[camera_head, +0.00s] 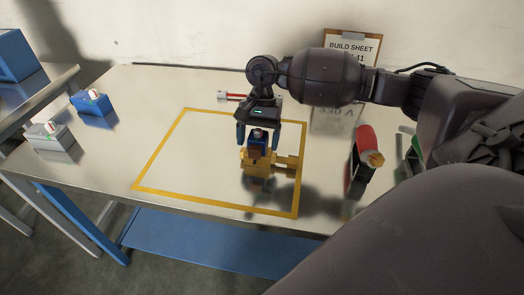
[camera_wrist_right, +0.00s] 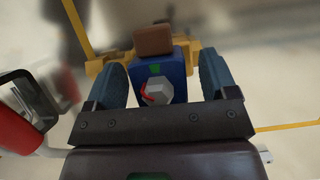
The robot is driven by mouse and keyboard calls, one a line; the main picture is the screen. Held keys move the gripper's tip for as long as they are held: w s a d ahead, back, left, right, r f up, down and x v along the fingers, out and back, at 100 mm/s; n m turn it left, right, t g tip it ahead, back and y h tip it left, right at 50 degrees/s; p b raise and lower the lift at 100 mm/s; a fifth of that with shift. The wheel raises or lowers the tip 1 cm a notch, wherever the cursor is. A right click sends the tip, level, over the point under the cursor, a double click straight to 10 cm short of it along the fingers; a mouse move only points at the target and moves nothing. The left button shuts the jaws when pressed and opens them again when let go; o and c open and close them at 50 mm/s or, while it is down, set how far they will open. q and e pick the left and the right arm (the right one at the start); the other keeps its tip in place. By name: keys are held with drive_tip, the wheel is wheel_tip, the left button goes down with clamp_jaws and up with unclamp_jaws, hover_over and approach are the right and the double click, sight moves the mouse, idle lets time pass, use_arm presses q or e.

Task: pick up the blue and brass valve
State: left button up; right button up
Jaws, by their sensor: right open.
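The blue and brass valve (camera_head: 256,163) stands inside the yellow-outlined area of the table, with a blue upper body on a brass base. My right gripper (camera_head: 258,138) is over it, pointing down, with its jaws open on either side of the blue part. In the right wrist view, the blue body of the valve (camera_wrist_right: 162,72) sits between the two fingers of my right gripper (camera_wrist_right: 164,78), with small gaps showing. A grey knob with a red mark faces the camera. The underside of the valve is hidden. My left gripper is not in view.
A red-and-black item (camera_head: 362,160) stands right of the outline (camera_head: 160,190). A blue block (camera_head: 94,108) and a grey block (camera_head: 49,140) are at the left. A build sheet (camera_head: 352,46) stands at the back. The outlined area left of the valve is clear.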

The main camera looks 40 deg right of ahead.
drive_tip(key=shift+c, duration=0.4)
drive_tip(key=shift+r, duration=0.1)
drive_tip(key=c, duration=1.3)
drive_tip(key=shift+o, duration=0.2)
